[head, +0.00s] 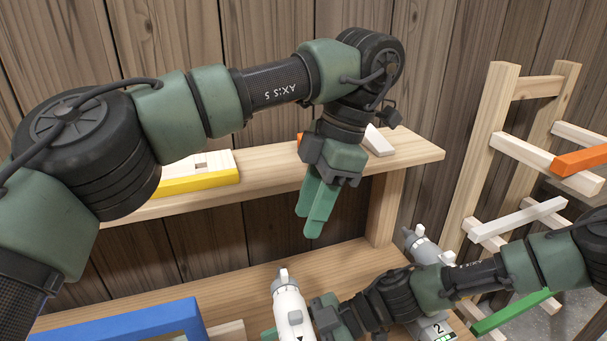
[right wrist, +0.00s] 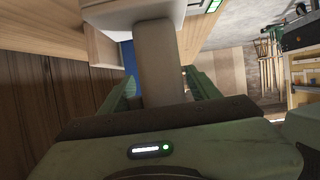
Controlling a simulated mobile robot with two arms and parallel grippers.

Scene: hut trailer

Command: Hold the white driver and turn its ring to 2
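The white driver (head: 291,305) stands upright at the bottom middle of the head view, its pale bit end up and a small dark pointer mark on its body. Its lower part is cut off. A green lit display (right wrist: 213,6) shows at the driver's boxy base. My left gripper (head: 317,208) hangs above and a little right of the driver, fingers down, empty and apart from it. Its finger gap is hard to see. The ring's setting is unreadable.
A second driver (head: 422,247) stands right, partly behind my right arm; a 2 and green bars show below. A blue frame (head: 120,322) lies lower left. The upper shelf (head: 265,170) holds a yellow-edged block (head: 198,182). A wooden rack (head: 490,130) stands right.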

